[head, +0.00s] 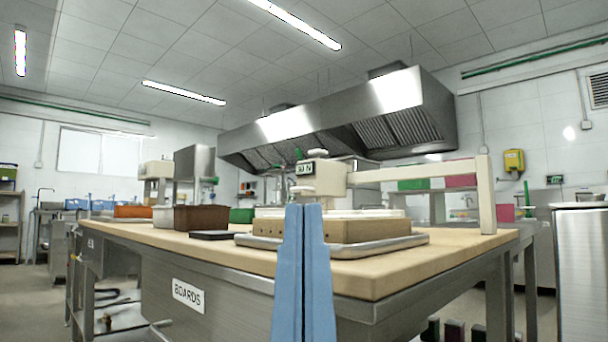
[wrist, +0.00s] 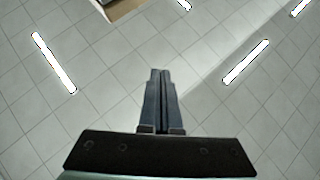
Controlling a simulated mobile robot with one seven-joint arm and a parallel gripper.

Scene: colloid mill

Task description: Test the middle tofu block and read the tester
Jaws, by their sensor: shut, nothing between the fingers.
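My gripper (head: 304,207) points straight up in front of the table, its two blue fingers pressed together and empty. In the wrist view its fingers (wrist: 160,72) are also together, with the ceiling behind. Behind it, a cream tester has a post (head: 487,195), a crossbar (head: 415,172) and a head with a small display (head: 304,169) that seems to read "30 N". Below the head, a wooden box (head: 375,231) on a metal tray (head: 410,240) shows low white tops (head: 365,213), probably tofu. I cannot tell the blocks apart; my fingers cover part of the box.
The wooden tabletop (head: 375,275) has bare room at its front right corner. A dark flat slab (head: 216,235), a brown container (head: 201,217) and a white tub (head: 165,215) stand left of the tray. A steel hood (head: 390,115) hangs behind.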

